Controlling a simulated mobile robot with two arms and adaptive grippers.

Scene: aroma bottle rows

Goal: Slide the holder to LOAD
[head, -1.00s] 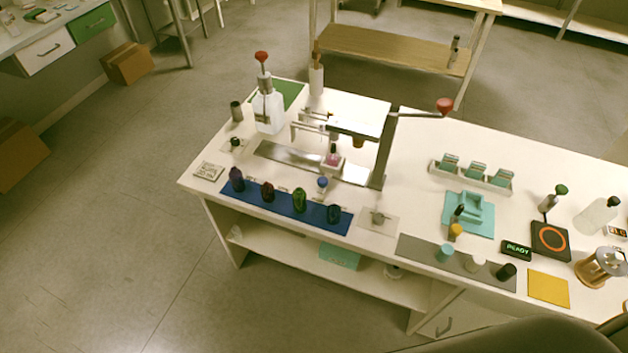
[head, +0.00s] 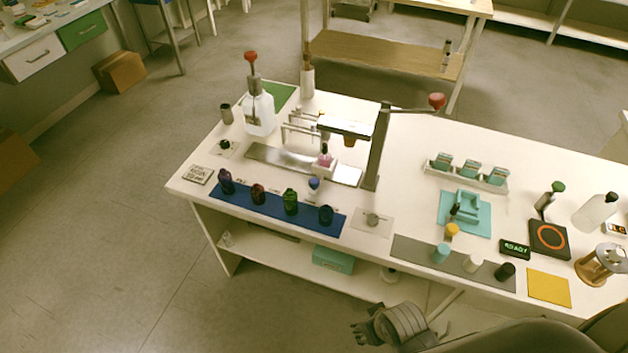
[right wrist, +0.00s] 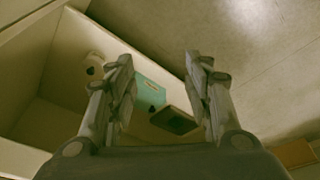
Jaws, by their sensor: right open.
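The holder (head: 325,168) is a small light block on a metal rail (head: 268,156). It carries a small pink bottle (head: 324,155) and sits toward the right part of the rail, beneath the press arm. A blue-topped knob (head: 314,183) stands just in front of the rail. The LOAD marking cannot be read. My right gripper (head: 362,324) is low in front of the table, well apart from the holder. In the right wrist view its two fingers (right wrist: 162,68) are spread with nothing between them. My left gripper is not seen.
A blue mat (head: 262,207) with several dark bottles lies along the table's front edge. The press post (head: 377,150) stands at the rail's right end. A lower shelf (head: 290,262) with a teal box (head: 333,260) is under the tabletop. Open floor lies at the left.

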